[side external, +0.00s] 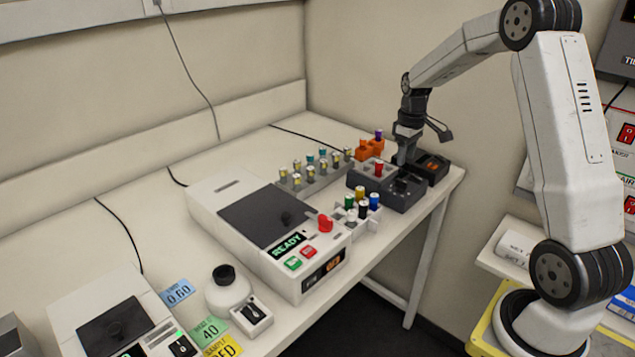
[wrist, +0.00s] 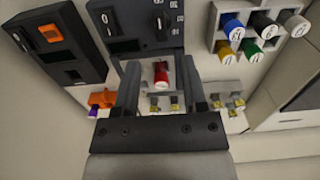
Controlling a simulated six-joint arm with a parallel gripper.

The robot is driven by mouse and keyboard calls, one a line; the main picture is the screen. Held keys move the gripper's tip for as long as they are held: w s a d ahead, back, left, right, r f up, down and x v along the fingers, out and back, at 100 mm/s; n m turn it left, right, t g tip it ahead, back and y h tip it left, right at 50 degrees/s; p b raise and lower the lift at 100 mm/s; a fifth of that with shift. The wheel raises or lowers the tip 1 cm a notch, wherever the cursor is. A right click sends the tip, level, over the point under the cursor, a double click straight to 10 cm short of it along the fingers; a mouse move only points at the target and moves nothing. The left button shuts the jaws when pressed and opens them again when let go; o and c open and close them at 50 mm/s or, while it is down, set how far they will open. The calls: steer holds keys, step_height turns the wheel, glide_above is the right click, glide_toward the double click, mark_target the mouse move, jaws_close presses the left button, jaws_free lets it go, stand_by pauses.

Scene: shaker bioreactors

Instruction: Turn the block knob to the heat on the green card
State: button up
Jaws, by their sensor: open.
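The dark grey block (side external: 405,198) stands near the table's right end, with a red-capped tube (side external: 379,169) in it. In the wrist view, the block (wrist: 140,48) carries a black knob (wrist: 159,24) beside a printed scale, whose numbers and pointer setting I cannot read. The green card (side external: 209,331) reads 40 and lies at the front left of the table. My gripper (side external: 402,158) is over the back of the block, pointing down. In the wrist view, its open fingers (wrist: 160,66) stand either side of the red cap (wrist: 160,76), apart from the knob.
A black box (wrist: 62,45) with an orange switch stands beside the block. A rack of coloured caps (side external: 362,203), a grey vial rack (side external: 316,172) and an orange holder (side external: 370,148) are close by. The white READY machine (side external: 225,185) stands left of these. Blue and yellow cards flank the green one.

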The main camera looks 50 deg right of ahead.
mark_target(402, 180)
steer(key=shift+f, duration=3.9)
steer(key=shift+c, duration=0.2)
jaws_close()
